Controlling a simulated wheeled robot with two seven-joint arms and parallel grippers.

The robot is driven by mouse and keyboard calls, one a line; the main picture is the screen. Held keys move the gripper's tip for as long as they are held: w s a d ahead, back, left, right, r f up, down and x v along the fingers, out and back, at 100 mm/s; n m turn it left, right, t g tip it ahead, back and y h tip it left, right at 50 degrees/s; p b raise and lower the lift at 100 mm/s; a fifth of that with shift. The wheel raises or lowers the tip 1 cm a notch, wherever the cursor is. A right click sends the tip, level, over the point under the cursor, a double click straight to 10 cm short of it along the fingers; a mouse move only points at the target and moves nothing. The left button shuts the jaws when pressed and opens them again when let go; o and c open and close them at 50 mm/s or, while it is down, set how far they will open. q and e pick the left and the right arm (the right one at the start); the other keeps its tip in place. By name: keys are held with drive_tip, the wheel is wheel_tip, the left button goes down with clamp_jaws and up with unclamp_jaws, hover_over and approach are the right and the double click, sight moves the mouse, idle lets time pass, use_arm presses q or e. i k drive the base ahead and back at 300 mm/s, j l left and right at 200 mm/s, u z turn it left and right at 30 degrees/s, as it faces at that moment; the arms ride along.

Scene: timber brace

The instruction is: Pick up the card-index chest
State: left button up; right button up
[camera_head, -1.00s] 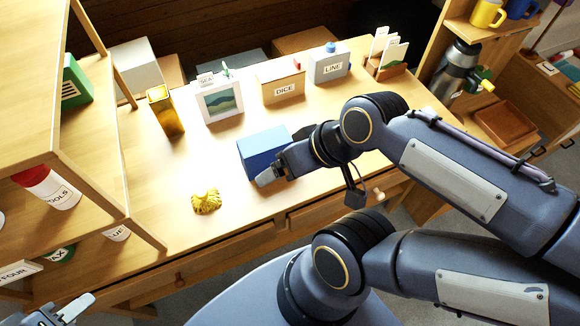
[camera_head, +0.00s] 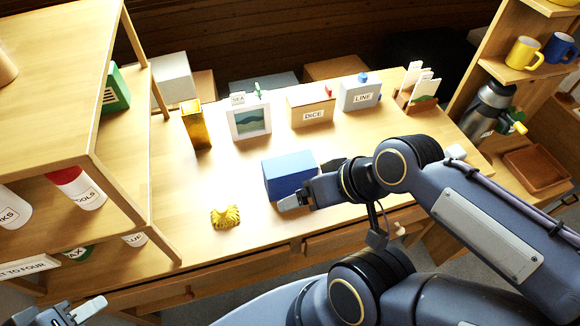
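A plain blue box (camera_head: 288,176), the likeliest card-index chest though no label shows, sits on the desk near its front edge. My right gripper (camera_head: 312,182) is at the box's right end. One pale-tipped finger lies along the front of the box, and a darker finger shows beyond its right end. The fingers are apart, but I cannot tell whether they press on the box. My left gripper (camera_head: 76,312) is low at the bottom left, away from the desk top, with its two fingers apart and nothing between them.
A yellow ornament (camera_head: 225,217) lies left of the blue box. Behind stand an amber vase (camera_head: 196,125), a picture frame (camera_head: 249,121), a DICE box (camera_head: 311,111), a LINE box (camera_head: 361,94) and a card holder (camera_head: 416,103). A shelf unit (camera_head: 129,212) stands at left.

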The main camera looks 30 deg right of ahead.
sight(284, 175)
drive_tip(key=k+l, duration=0.15)
drive_tip(key=l, duration=0.25)
drive_tip(key=k+l, duration=0.1)
drive_tip(key=l, duration=0.25)
drive_tip(key=k+l, duration=0.15)
drive_tip(key=l, duration=0.25)
drive_tip(key=k+l, duration=0.1)
drive_tip(key=l, duration=0.3)
drive_tip(key=k+l, duration=0.15)
drive_tip(key=l, duration=0.2)
drive_tip(key=i+j+z, duration=0.15)
drive_tip(key=j, duration=0.3)
drive_tip(key=j+z, duration=0.2)
drive_tip(key=j, duration=0.2)
drive_tip(key=k+j+z, duration=0.1)
drive_tip(key=j, duration=0.25)
drive_tip(key=k, duration=0.8)
